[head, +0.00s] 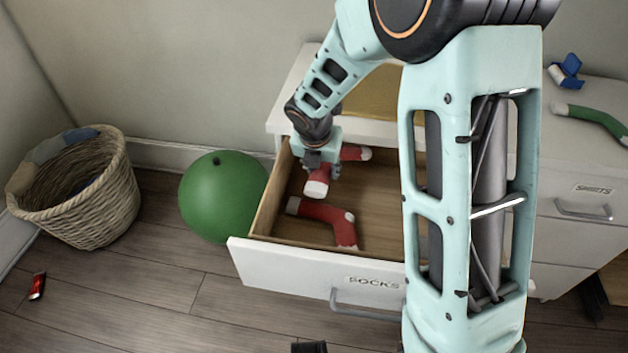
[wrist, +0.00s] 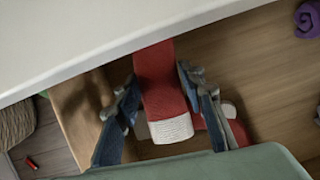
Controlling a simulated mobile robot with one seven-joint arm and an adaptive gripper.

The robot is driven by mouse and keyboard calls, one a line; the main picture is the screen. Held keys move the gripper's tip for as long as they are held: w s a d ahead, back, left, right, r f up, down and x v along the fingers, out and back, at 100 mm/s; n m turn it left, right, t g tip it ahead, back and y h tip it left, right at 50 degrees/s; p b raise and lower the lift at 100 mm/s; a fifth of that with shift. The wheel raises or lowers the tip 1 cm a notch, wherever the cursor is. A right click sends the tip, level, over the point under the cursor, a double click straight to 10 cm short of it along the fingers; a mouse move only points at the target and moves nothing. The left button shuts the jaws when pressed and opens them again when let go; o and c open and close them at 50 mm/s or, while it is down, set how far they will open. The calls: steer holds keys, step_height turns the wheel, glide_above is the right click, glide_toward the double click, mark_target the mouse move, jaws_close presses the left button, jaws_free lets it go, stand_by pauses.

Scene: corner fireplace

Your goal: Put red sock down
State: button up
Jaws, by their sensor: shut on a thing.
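My gripper (head: 321,170) is shut on a red sock (head: 319,178) with a white cuff and holds it inside the open drawer (head: 290,258) labelled SOCKS. In the wrist view the held red sock (wrist: 162,82) lies between the fingers, cuff toward the camera, its far part hidden under the dresser top. Another red sock (head: 325,212) with white patches lies on the drawer floor in front of the held one. A red piece with a white tip (head: 356,153) shows behind my gripper; I cannot tell whether it belongs to the held sock.
The white dresser top (head: 296,95) overhangs the drawer's back. A green sock (head: 590,119) and a blue item (head: 566,72) lie on top at right. A green ball (head: 222,195) and a wicker basket (head: 92,205) stand left.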

steer(key=shift+w+a, duration=0.15)
steer(key=shift+a, duration=0.4)
steer(key=f+b, duration=0.1)
steer(key=f, duration=0.1)
steer(key=a+f+b, duration=0.1)
steer(key=shift+w+f, duration=0.1)
steer(key=shift+f, duration=0.25)
steer(key=shift+r, duration=0.15)
steer(key=shift+f+b, duration=0.35)
steer(key=shift+f, duration=0.05)
steer(key=o, duration=0.9)
